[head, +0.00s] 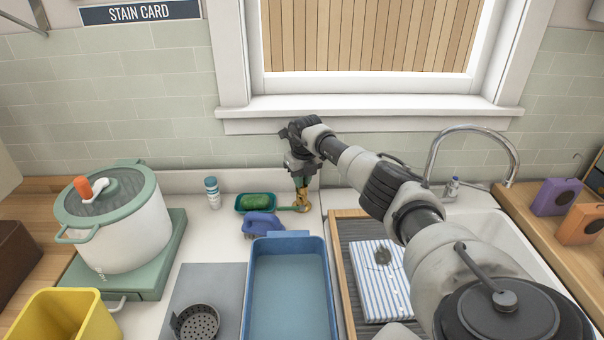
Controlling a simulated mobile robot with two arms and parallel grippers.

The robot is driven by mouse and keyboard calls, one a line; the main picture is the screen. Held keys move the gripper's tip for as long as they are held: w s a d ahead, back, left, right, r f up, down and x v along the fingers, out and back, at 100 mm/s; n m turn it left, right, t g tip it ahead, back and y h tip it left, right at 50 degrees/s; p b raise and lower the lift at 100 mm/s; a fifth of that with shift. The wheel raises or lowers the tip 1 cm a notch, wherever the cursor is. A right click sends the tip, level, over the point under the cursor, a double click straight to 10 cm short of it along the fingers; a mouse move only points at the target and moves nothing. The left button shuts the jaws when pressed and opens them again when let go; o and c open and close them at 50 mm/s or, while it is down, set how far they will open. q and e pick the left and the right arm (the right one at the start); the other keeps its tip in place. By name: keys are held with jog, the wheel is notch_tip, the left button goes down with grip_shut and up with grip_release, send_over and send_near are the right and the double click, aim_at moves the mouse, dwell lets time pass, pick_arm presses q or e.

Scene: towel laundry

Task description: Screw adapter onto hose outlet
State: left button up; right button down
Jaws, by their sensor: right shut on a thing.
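My right gripper (299,178) reaches down at the back of the counter, below the window. It is shut on a small green piece (299,183), which looks like the adapter; the fingers hide much of it. Directly under it stands a brass-coloured fitting (302,200), which looks like the hose outlet. The green piece and the brass fitting appear to meet, but I cannot tell whether they are threaded together. A short green part (286,208) runs left from the fitting's base. My left gripper is out of view.
A blue basin (290,241) is in front. A white pot (120,232) stands left; the sink with its faucet (470,130) is right.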

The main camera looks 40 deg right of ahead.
jog(key=m, duration=0.1)
jog(key=m+p, duration=0.1)
jog(key=m, duration=0.1)
jog(key=m+p, duration=0.1)
jog(key=m, duration=0.1)
jog(key=shift+r+h, duration=0.25)
jog(key=shift+h, duration=0.05)
jog(key=shift+w+f+m+p, duration=0.15)
jog(key=shift+m+p, duration=0.35)
jog(key=shift+m, duration=0.6)
jog(key=c, duration=1)
grip_release()
jog(key=shift+c, duration=0.2)
